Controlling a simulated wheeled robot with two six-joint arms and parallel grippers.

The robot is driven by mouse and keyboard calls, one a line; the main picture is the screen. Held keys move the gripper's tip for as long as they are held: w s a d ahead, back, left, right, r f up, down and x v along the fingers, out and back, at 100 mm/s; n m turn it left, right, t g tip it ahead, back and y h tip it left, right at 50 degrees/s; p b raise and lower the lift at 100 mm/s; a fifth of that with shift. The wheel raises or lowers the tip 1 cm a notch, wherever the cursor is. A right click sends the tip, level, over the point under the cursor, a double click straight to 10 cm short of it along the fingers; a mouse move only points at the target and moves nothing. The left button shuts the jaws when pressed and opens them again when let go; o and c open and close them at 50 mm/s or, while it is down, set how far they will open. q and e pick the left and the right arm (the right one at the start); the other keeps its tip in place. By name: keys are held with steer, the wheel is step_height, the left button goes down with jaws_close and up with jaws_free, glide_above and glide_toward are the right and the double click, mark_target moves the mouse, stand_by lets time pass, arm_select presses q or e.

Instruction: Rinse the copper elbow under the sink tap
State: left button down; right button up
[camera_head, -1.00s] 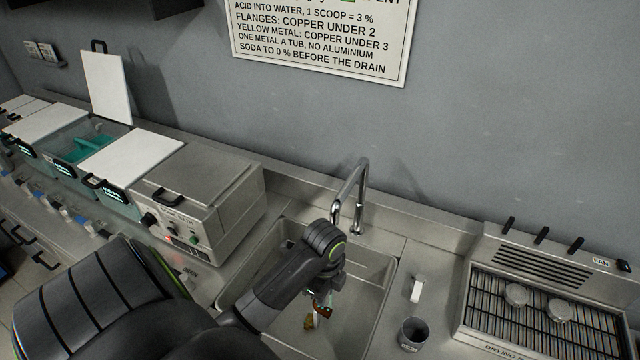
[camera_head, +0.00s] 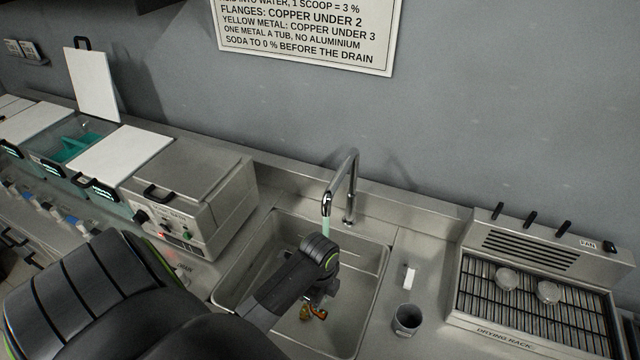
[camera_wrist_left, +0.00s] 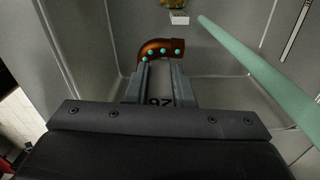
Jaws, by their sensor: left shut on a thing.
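The copper elbow (camera_wrist_left: 165,46) is a brown-orange bent pipe with several teal spots on it. My right gripper is out of view.
A grey cup (camera_head: 407,319) stands right of the sink, before the drying rack (camera_head: 515,338).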

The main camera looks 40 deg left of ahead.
arm_select(q)
step_height(320, 180, down, 4)
steer(key=shift+f, duration=0.2)
steer(key=shift+w+a+f, duration=0.1)
steer(key=shift+w+f, duration=0.05)
steer(key=shift+f, duration=0.45)
steer(key=shift+w+f, duration=0.1)
steer(key=shift+f, duration=0.45)
steer(key=w+a+f+b, duration=0.1)
steer(key=w+a+b, duration=0.1)
steer(key=w, duration=0.4)
steer(key=shift+f+b, duration=0.3)
steer(key=shift+b, duration=0.45)
steer(key=shift+w, duration=0.1)
stand_by(1.5)
stand_by(1.6)
